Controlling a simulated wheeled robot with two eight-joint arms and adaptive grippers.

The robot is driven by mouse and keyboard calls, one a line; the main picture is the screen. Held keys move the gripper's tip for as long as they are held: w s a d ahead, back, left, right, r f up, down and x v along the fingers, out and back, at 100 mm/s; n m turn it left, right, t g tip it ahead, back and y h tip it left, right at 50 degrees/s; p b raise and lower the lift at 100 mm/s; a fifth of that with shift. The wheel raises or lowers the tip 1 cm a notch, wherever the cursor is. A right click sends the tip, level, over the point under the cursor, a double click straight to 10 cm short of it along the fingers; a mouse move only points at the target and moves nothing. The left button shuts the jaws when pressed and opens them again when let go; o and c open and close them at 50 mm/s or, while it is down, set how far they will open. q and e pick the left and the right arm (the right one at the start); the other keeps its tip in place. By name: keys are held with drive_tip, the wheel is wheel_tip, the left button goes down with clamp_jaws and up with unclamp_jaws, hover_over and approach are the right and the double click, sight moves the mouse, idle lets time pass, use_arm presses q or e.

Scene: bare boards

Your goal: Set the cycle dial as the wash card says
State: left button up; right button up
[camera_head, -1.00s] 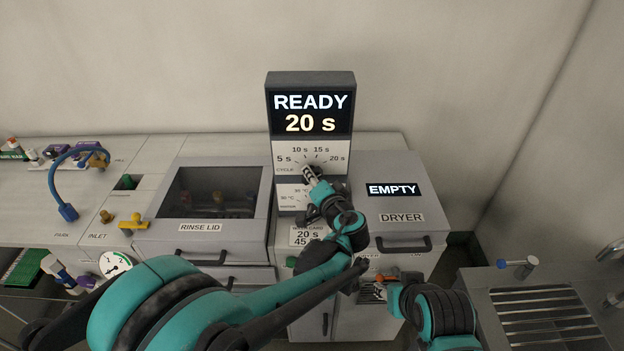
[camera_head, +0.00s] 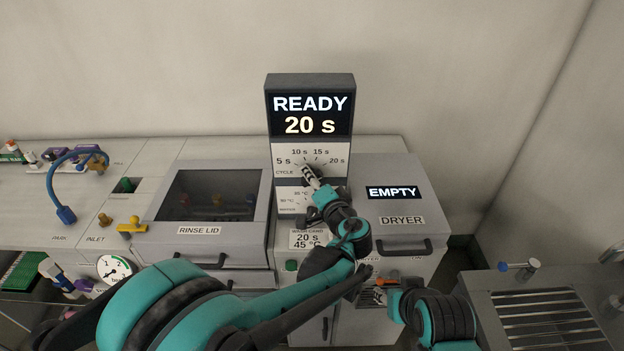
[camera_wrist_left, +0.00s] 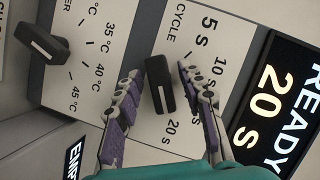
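The cycle dial (camera_wrist_left: 160,84) is a black bar knob on a white panel. In the left wrist view one end points toward the 20 s mark. My left gripper (camera_head: 310,175) is at the dial; in the left wrist view its fingers (camera_wrist_left: 160,73) stand open on either side of the knob, with a gap visible on both sides. The display (camera_head: 311,113) reads READY 20 s. The wash card (camera_head: 308,238) below reads 20 s and 45 °C. My right gripper (camera_head: 378,296) is low at the front, partly hidden; its opening is unclear.
A second black knob (camera_wrist_left: 42,42) sits beside a 35–45 °C scale. The rinse lid (camera_head: 205,230) is left of the panel; the dryer (camera_head: 402,219), reading EMPTY, is right. A metal sink with a slatted area (camera_head: 545,315) is at lower right.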

use_arm(q)
drive_tip(key=v, duration=0.7)
drive_tip(key=shift+s, duration=0.25)
idle(0.3)
drive_tip(key=s+a+f+n+g+h, duration=0.1)
drive_tip(key=s+a+f+n+g, duration=0.2)
drive_tip(key=a, duration=0.6)
drive_tip(key=s+a+f+n+g, duration=0.1)
drive_tip(key=s+a+g, duration=0.2)
drive_tip(key=s+a, duration=0.45)
drive_tip(key=s+a+f+n+h, duration=0.2)
drive_tip(key=s, duration=0.3)
drive_tip(key=s+a+f+n+g+h, duration=0.1)
drive_tip(key=s+a+f+n+h, duration=0.1)
drive_tip(key=s, duration=0.4)
drive_tip(key=shift+a+f+n+g, duration=0.2)
drive_tip(key=shift+f+n+g, duration=0.1)
drive_tip(key=shift+f, duration=0.1)
